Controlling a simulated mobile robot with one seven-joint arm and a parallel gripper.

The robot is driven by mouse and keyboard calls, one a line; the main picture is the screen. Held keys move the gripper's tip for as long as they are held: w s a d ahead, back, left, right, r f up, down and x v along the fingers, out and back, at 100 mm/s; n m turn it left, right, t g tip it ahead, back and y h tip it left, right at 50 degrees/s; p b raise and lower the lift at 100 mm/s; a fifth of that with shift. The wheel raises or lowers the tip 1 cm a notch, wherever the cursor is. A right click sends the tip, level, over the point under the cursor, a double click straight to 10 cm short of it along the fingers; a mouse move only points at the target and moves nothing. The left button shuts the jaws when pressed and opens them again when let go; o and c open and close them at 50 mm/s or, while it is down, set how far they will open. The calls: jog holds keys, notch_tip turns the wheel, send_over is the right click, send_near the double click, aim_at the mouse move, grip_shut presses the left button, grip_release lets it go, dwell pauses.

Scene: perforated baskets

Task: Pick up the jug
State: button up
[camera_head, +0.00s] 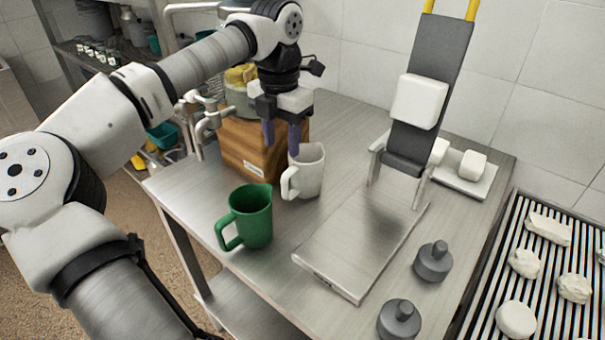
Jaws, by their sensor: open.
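A green jug (250,216) stands upright on the steel table, its handle toward the lower left. A pale grey-white jug (309,172) stands upright behind it to the right, its handle toward the left. My gripper (282,148) points down just above and behind the white jug, in front of a wooden box. Its two purple-grey fingers are apart. The right finger overlaps the white jug's rim in the picture; whether it touches or reaches inside, I cannot tell. No object shows between the fingers.
A wooden box (238,150) stands close behind the jugs. A flat steel plate (345,262) with an upright dark slide is to the right. Two grey knobbed weights (432,262) sit near the right edge. A grill (550,290) holds several pale lumps.

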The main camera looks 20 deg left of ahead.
aim_at(286, 174)
notch_tip(286, 174, down, 5)
jog(key=shift+d+r, duration=0.1)
jog(key=shift+s+d+f+p, duration=0.2)
jog(key=shift+f+p, duration=0.3)
jog(key=shift+f, duration=0.9)
jog(key=shift+s+d+f+p, duration=0.15)
jog(key=shift+f+p, duration=0.35)
jog(key=shift+f, duration=0.85)
jog(key=shift+w, duration=0.1)
grip_shut()
